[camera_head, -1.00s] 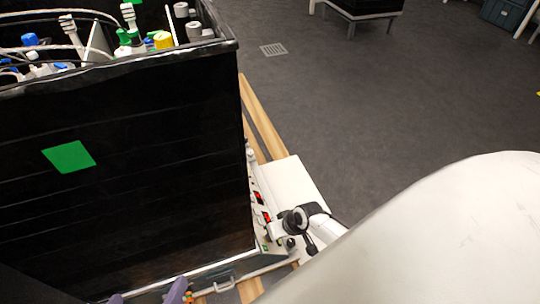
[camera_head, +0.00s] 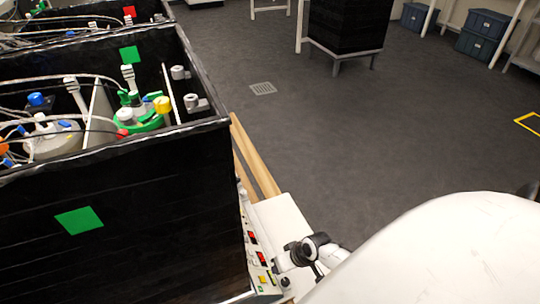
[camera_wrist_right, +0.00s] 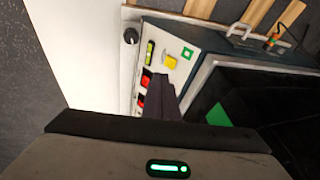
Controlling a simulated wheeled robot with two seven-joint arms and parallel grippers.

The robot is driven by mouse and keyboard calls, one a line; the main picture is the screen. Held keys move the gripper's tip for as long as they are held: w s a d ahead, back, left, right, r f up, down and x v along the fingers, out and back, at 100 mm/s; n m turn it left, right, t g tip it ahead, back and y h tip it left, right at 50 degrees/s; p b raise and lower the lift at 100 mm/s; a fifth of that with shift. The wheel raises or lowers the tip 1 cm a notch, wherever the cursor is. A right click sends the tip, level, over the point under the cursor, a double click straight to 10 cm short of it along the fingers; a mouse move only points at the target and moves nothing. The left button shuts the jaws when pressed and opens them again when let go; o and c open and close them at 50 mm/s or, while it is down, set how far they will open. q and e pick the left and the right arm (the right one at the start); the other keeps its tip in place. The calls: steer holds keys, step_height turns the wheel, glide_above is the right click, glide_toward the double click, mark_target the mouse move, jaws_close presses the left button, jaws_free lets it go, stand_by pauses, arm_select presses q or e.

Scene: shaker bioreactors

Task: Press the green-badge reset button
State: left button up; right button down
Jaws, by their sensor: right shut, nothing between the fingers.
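My right gripper (camera_head: 279,262) is by the panel in the head view. My left gripper is not in view.
A tall black-walled box (camera_head: 120,220) with a green square marker (camera_head: 79,220) stands left of the panel, holding bottles and tubing. A black knob (camera_wrist_right: 131,36) is at the panel's edge. A metal handle (camera_wrist_right: 240,31) stands nearby. The grey floor to the right is open.

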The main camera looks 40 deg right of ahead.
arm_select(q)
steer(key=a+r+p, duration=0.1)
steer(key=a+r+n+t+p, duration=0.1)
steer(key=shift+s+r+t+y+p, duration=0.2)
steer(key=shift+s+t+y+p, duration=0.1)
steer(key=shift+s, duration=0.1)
arm_select(e)
steer(key=v, duration=0.6)
steer(key=shift+d+r, duration=0.2)
